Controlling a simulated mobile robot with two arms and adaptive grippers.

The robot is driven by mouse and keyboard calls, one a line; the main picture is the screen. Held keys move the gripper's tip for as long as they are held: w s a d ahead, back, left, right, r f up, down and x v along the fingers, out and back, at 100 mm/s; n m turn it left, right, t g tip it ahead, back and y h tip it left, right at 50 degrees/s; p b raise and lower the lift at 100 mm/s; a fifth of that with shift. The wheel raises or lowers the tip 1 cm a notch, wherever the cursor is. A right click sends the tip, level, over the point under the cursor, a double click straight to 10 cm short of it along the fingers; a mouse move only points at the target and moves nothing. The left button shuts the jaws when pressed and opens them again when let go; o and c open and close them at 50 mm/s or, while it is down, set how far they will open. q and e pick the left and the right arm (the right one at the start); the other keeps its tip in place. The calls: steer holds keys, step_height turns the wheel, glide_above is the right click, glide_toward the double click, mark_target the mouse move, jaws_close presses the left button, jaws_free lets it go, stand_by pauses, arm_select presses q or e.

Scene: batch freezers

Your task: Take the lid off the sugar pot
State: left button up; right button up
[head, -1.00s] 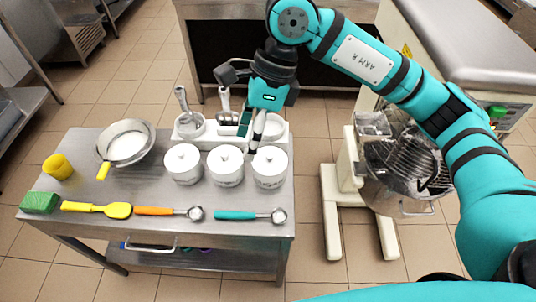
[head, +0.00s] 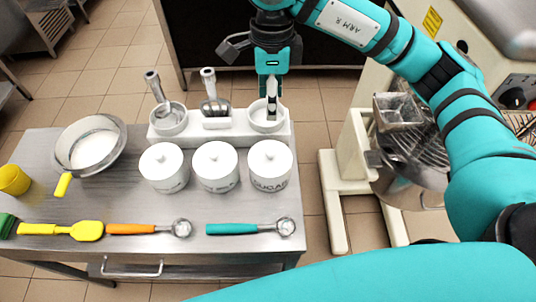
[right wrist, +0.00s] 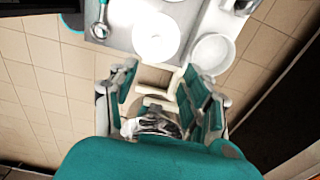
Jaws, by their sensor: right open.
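Three white lidded pots stand in a row on the steel table. The right one is the sugar pot (head: 270,168), with dark lettering that looks like "AZUCAR". Its round white lid (head: 270,153) is on, and appears from above in the right wrist view (right wrist: 156,37). My right gripper (head: 271,103) hangs behind the pot, in front of the holder's right cup in the head view. In the right wrist view its teal fingers (right wrist: 166,88) are spread apart and empty, with the lid beyond their tips. My left gripper is out of view.
The white holder (head: 216,136) has cups and metal utensils behind the pots; its right cup (right wrist: 213,55) is near the lid. The other pots (head: 215,168) stand close to the left. A teal scoop (head: 232,228) lies in front. A mixer (head: 410,160) stands right.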

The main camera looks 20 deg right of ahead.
steer(key=p, duration=0.2)
glide_above(270, 151)
steer(key=f, duration=1)
steer(key=shift+w+d+f, duration=0.1)
steer(key=shift+w+d, duration=0.05)
steer(key=shift+d, duration=0.05)
steer(key=f, duration=0.1)
steer(key=f+p, duration=0.1)
steer(key=f, duration=0.1)
steer(key=f+p, duration=0.1)
steer(key=shift+s+a+f, duration=0.2)
steer(key=shift+s+f, duration=0.05)
steer(key=shift+f, duration=0.45)
steer(key=shift+c, duration=0.3)
steer(key=c, duration=0.8)
